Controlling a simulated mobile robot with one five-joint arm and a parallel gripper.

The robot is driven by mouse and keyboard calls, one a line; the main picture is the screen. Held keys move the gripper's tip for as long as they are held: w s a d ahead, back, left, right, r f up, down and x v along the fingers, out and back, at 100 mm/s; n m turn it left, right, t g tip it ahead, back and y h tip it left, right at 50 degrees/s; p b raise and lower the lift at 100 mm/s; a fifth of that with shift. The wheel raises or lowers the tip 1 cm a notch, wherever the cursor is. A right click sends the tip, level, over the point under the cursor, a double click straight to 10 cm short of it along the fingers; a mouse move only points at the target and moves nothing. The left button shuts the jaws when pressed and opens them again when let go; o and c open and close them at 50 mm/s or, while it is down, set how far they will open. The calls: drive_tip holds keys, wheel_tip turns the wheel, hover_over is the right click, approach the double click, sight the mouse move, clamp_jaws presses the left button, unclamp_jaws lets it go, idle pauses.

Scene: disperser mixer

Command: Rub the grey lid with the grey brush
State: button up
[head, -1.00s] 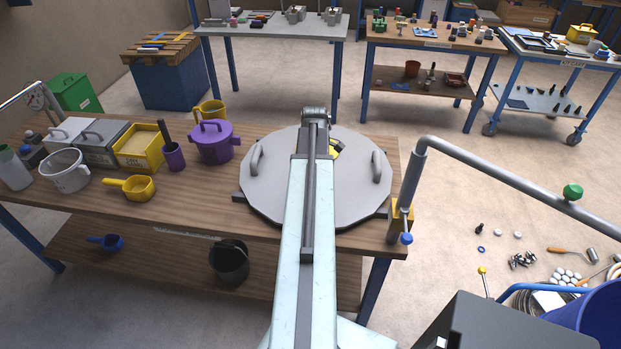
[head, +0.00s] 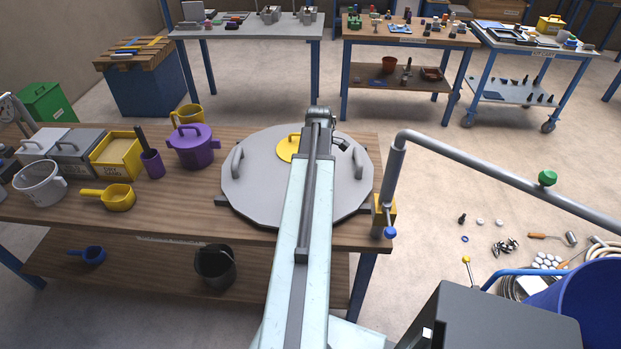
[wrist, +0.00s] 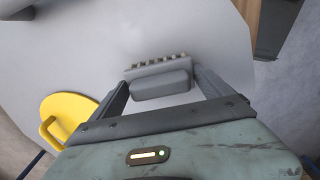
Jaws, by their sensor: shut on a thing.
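The grey lid (head: 250,195) is a wide round disc with two grey handles, lying flat on the wooden bench. A small yellow lid with a handle (head: 287,148) sits on it, just left of my arm. My gripper (wrist: 160,86) is shut on the grey brush (wrist: 160,83), a grey block with a row of short bristles along its far side. In the wrist view the brush is over the pale grey lid surface (wrist: 130,30). I cannot tell whether the bristles touch it. In the head view my arm hides part of the lid and the brush cannot be made out.
A purple pot (head: 193,148), a yellow saucepan (head: 115,197) and a yellow bin (head: 117,160) stand left of the lid. A grey bent pipe (head: 470,168) with a yellow clamp (head: 384,215) rises at the bench's right end. A dark box (head: 500,320) is at lower right.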

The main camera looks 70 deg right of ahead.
drive_tip(key=shift+s+d, duration=0.1)
drive_tip(key=shift+s, duration=0.1)
drive_tip(key=shift+d+r+p, duration=0.1)
drive_tip(key=shift+r+p, duration=0.25)
drive_tip(key=shift+p, duration=0.15)
wheel_tip(320, 180, up, 5)
drive_tip(key=p, duration=0.5)
drive_tip(key=shift+w, duration=0.1)
wheel_tip(320, 180, up, 3)
drive_tip(key=p, duration=0.3)
drive_tip(key=shift+r, duration=0.2)
drive_tip(key=shift+f, duration=0.15)
